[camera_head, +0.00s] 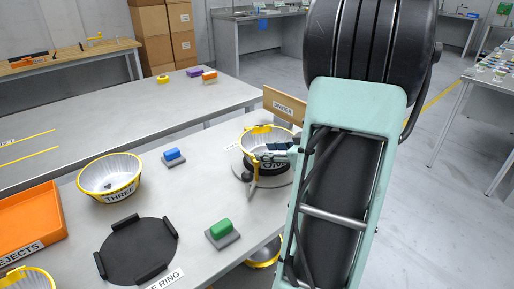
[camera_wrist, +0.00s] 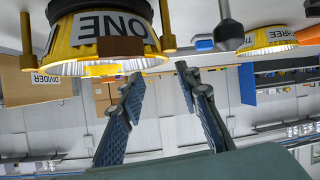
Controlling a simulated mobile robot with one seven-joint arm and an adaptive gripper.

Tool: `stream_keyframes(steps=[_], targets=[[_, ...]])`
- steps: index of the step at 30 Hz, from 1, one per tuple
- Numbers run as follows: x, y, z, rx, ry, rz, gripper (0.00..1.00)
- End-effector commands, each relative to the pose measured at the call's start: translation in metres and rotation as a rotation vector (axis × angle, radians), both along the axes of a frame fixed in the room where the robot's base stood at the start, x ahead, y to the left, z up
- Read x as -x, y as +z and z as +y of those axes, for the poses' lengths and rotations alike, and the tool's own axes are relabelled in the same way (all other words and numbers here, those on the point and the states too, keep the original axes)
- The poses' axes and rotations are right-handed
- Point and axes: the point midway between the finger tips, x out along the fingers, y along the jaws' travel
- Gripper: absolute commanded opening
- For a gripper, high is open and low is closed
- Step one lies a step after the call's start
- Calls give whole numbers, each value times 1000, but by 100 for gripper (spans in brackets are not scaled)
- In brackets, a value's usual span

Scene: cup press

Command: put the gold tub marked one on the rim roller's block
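The gold tub marked one (camera_head: 258,138) sits on the dark block of the round grey rim roller (camera_head: 245,173), between its gold posts. In the wrist view, which is upside down, the tub (camera_wrist: 92,33) shows its gold band and ONE label at upper left, with the dark block (camera_wrist: 70,5) against its base. My gripper (camera_head: 283,150) is beside the tub on its right, partly hidden by my arm. In the wrist view my gripper (camera_wrist: 160,80) has its fingers apart, with nothing between them. I cannot tell whether a finger touches the tub.
A tub marked three (camera_head: 110,177) stands at left. A black ring fixture (camera_head: 138,250), a green button (camera_head: 221,228) and a blue button (camera_head: 173,155) are on the table. An orange rejects bin (camera_head: 30,220) is far left. A divider board (camera_head: 284,104) stands behind the roller.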

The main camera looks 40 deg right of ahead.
Motion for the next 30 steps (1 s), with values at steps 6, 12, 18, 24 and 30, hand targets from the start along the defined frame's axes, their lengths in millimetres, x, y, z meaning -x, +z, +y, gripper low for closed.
stream_keyframes(steps=[6,12,18,24,30], targets=[[28,15,-5,0,-1,0,31],[35,17,-6,-1,0,1,31],[35,16,-6,-1,0,1,31],[35,16,-6,-1,0,0,31],[32,25,-1,3,7,6,31]])
